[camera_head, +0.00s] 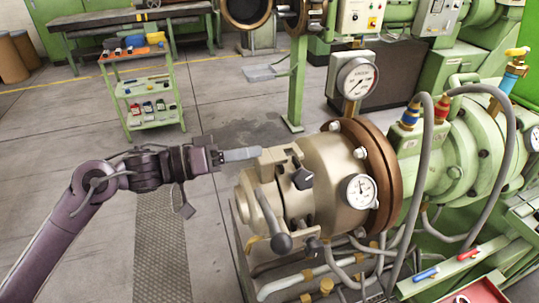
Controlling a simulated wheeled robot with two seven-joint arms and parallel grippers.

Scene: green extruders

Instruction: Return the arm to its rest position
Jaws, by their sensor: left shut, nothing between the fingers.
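My left arm (85,205) comes in from the lower left and reaches toward the middle of the view. My left gripper (240,155) is shut and holds nothing. Its fingers point right, and their tips are close to a beige block on top of the extruder's cream-coloured head (325,180). I cannot tell whether the tips touch the block. A black knob (303,179) and a lever with a dark ball (281,243) are on the near side of the head. My right gripper is not in view.
The green extruder (455,150) with gauges and grey hoses (425,160) fills the right side. Pipes run below the head. A green tool cart (145,95) stands at the upper left, before a workbench (130,18). The floor left of the head is open.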

